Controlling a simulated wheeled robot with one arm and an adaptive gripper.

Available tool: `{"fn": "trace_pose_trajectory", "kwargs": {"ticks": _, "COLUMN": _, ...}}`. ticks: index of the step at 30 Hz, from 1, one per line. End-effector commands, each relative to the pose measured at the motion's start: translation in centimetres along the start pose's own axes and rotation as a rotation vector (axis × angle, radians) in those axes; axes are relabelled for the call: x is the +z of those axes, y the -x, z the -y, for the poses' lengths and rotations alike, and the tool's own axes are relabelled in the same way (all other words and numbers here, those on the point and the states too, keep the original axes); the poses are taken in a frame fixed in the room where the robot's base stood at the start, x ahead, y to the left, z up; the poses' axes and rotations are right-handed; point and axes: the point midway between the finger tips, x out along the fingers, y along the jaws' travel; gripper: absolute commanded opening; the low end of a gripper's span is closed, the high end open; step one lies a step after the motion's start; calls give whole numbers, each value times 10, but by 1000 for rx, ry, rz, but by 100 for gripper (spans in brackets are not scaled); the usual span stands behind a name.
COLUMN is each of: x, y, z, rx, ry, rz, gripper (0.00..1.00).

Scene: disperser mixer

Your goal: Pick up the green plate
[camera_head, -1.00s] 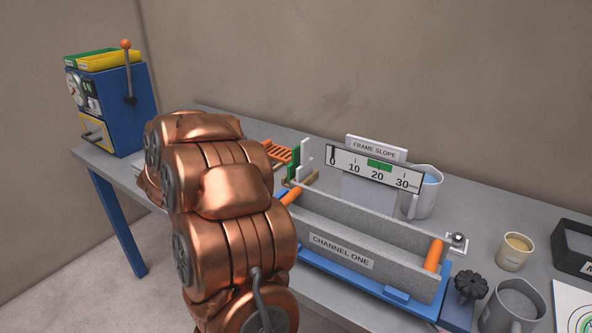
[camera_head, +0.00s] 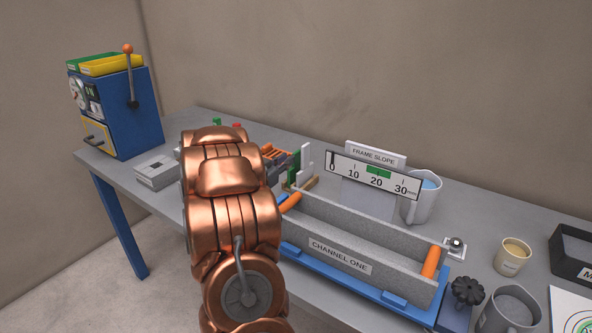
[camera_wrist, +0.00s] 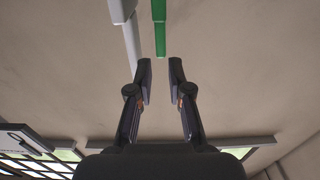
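The green plate (camera_head: 293,168) stands upright in a small holder at the left end of the grey channel, beside a white upright plate (camera_head: 305,160). In the wrist view the green plate (camera_wrist: 159,28) is a narrow strip coming from the top edge, with the white plate (camera_wrist: 125,30) to its left. My gripper (camera_wrist: 160,68) is open and empty. The near end of the green plate lines up with the gap between its fingertips, apparently just beyond them. In the head view my copper arm hides most of the gripper; a dark part of it shows left of the plate.
The grey channel (camera_head: 345,237) sits on a blue base along the table front. An orange rack (camera_head: 272,154) lies behind my gripper. A slope scale (camera_head: 373,173) and a mug (camera_head: 423,197) stand behind the channel. A grey box (camera_head: 157,172) and blue lever machine (camera_head: 115,105) are left.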

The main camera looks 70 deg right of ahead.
Motion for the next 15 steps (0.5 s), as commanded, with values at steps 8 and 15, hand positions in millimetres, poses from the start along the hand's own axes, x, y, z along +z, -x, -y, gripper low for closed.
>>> {"fn": "trace_pose_trajectory", "kwargs": {"ticks": 8, "x": -3, "y": -22, "z": 0, "rx": 3, "ry": -1, "rz": -5, "gripper": 19}}
{"fn": "trace_pose_trajectory", "kwargs": {"ticks": 15, "x": 1, "y": -48, "z": 1, "rx": 2, "ry": 0, "rz": 0, "gripper": 19}}
